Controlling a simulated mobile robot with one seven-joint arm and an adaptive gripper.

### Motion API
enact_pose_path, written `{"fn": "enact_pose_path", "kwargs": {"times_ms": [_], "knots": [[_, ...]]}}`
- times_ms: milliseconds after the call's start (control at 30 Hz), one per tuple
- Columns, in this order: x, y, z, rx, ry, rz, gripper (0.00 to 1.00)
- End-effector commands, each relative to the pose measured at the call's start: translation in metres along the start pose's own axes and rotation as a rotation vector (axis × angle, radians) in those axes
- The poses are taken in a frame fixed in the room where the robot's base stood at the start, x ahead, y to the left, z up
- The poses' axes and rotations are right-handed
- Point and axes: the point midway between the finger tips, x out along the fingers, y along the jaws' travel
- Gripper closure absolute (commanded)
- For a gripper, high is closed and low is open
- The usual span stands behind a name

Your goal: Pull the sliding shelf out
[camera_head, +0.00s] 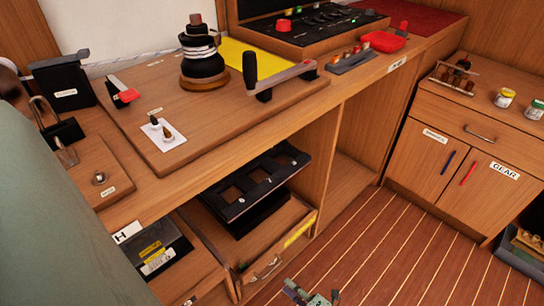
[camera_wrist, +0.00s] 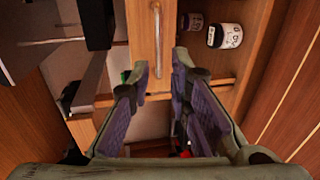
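The sliding shelf (camera_head: 287,217) is a wooden pull-out under the counter, with a black slotted rack (camera_head: 262,184) on or above it. Its front carries a yellow label (camera_head: 300,229) and a metal bar handle (camera_head: 265,268). My gripper (camera_head: 311,296) is partly in view at the bottom edge, in front of and to the right of the handle. In the wrist view, my gripper (camera_wrist: 161,64) is open and empty. A metal handle (camera_wrist: 156,24) on a wooden front lies just beyond its fingertips, roughly between them. I cannot tell whether they touch.
The wooden counter (camera_head: 230,148) overhangs the shelf. A compartment with a dark labelled box (camera_head: 155,246) is to the left. A cabinet (camera_head: 455,170) stands at right. The striped floor (camera_head: 380,245) between is clear. Two jars (camera_wrist: 226,36) lie right of the handle in the wrist view.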

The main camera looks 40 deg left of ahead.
Motion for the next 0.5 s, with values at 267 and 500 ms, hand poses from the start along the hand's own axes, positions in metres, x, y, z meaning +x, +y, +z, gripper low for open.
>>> {"fn": "enact_pose_path", "kwargs": {"times_ms": [267, 500], "knots": [[0.056, 0.003, -0.001, 0.003, 0.000, 0.005, 0.82], [0.087, 0.002, 0.000, 0.003, -0.003, 0.003, 0.82]]}}
